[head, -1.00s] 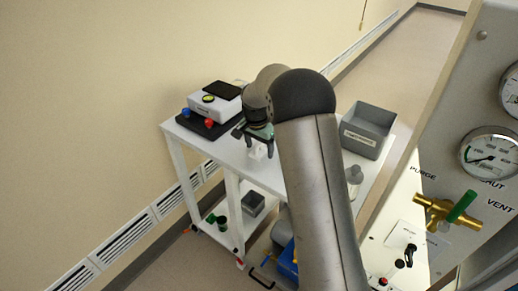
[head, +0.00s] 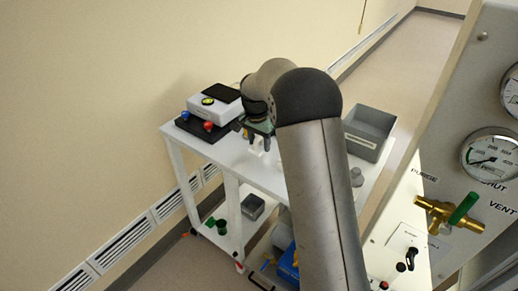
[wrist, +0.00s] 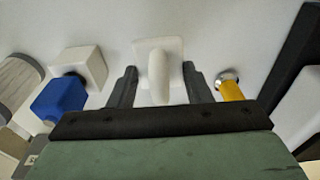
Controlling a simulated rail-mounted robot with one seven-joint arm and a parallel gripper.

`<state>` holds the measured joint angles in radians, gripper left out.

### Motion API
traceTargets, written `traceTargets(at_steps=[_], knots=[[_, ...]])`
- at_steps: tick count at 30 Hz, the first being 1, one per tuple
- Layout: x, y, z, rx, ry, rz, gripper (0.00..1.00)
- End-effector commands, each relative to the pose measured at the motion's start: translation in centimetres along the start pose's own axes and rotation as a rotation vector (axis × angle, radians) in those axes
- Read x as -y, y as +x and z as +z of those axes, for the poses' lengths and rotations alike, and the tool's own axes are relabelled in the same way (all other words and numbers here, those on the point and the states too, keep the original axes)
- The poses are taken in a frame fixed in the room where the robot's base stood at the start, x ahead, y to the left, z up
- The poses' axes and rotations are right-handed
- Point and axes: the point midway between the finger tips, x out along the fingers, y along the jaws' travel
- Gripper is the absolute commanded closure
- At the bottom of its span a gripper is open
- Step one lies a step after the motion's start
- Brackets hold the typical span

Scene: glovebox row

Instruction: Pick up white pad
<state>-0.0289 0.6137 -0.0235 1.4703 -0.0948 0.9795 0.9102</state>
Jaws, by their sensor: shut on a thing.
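The white pad (wrist: 160,68) shows in the wrist view as a square white plate with a rounded white grip standing up from it. My gripper (wrist: 161,88) has one dark finger on each side of the grip and is shut on it. In the head view my gripper (head: 260,138) is low over the white cart top, with a small white part of the pad (head: 257,146) between its fingers. My arm hides part of the cart there. I cannot tell whether the pad touches the surface.
In the wrist view a white block (wrist: 84,66) and blue block (wrist: 60,98) lie left of the pad, and a yellow cylinder (wrist: 231,90) lies close right. On the cart (head: 205,146) stand a grey bin (head: 368,132) and a white device (head: 214,105) on a black base.

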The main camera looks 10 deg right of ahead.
Motion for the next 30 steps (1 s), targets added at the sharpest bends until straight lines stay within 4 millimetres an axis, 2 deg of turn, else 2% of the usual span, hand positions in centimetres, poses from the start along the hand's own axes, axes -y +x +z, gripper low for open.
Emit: traceTargets(at_steps=[6, 12, 21, 30], knots=[[-3.2, -5.4, 2.5, -0.002, -0.001, -0.005, 0.77], [-7.0, -8.0, 5.5, 0.0, 0.0, -0.002, 0.77], [-9.8, -10.1, 7.8, 0.001, -0.001, 0.0, 0.77], [-10.1, -10.3, 8.0, 0.002, 0.0, 0.001, 0.77]])
